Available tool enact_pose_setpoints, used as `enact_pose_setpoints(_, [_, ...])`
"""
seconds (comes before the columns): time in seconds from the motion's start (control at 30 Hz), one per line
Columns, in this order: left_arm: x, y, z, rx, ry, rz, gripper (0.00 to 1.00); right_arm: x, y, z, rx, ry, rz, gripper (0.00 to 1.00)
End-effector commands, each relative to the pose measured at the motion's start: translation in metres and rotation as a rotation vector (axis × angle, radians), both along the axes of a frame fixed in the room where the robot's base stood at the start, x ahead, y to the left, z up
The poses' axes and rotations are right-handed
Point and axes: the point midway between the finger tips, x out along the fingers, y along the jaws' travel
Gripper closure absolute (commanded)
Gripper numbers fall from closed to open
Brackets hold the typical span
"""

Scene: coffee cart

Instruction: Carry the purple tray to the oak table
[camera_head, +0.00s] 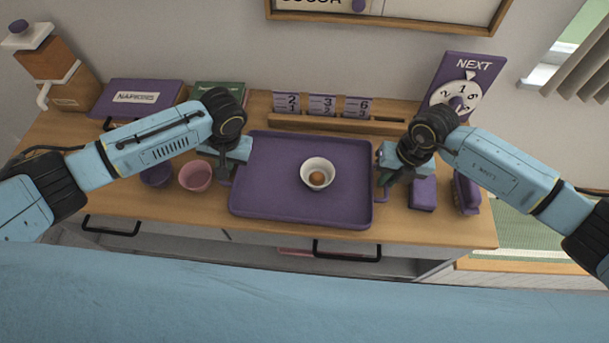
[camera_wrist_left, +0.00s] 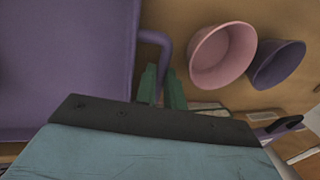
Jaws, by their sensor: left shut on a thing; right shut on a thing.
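The purple tray (camera_head: 262,200) lies on the wooden counter between my two arms. A small white bowl (camera_head: 317,171) with something brown in it stands on the tray, right of its middle. My left gripper (camera_head: 225,178) is at the tray's left side, shut on its left handle. In the left wrist view the green fingers (camera_wrist_left: 162,85) are at the purple handle (camera_wrist_left: 162,42) beside the tray wall (camera_wrist_left: 130,60). My right gripper (camera_head: 383,182) is at the tray's right side, shut on the right handle (camera_head: 381,194). The oak table cannot be made out for certain.
A pink bowl (camera_head: 195,178) and a purple bowl (camera_head: 156,175) stand close left of the tray. A purple box (camera_head: 423,194) and a purple holder (camera_head: 466,192) stand right. A wooden card rack (camera_head: 335,124) and number dial (camera_head: 461,95) are behind. The counter's front has black drawer handles (camera_head: 346,252).

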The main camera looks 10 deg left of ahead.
Motion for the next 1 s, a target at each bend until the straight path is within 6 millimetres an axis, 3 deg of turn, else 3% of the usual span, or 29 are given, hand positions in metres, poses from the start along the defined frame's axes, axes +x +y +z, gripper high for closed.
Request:
enact_pose_setpoints(0.37, [0.001, 0.000, 0.005, 0.000, -0.001, 0.001, 1.00, 0.001, 0.000, 0.005, 0.001, -0.002, 0.000, 1.00])
enact_pose_setpoints(1.0, [0.000, 0.000, 0.051, 0.000, -0.001, 0.001, 1.00, 0.001, 0.000, 0.051, 0.000, -0.001, 0.000, 1.00])
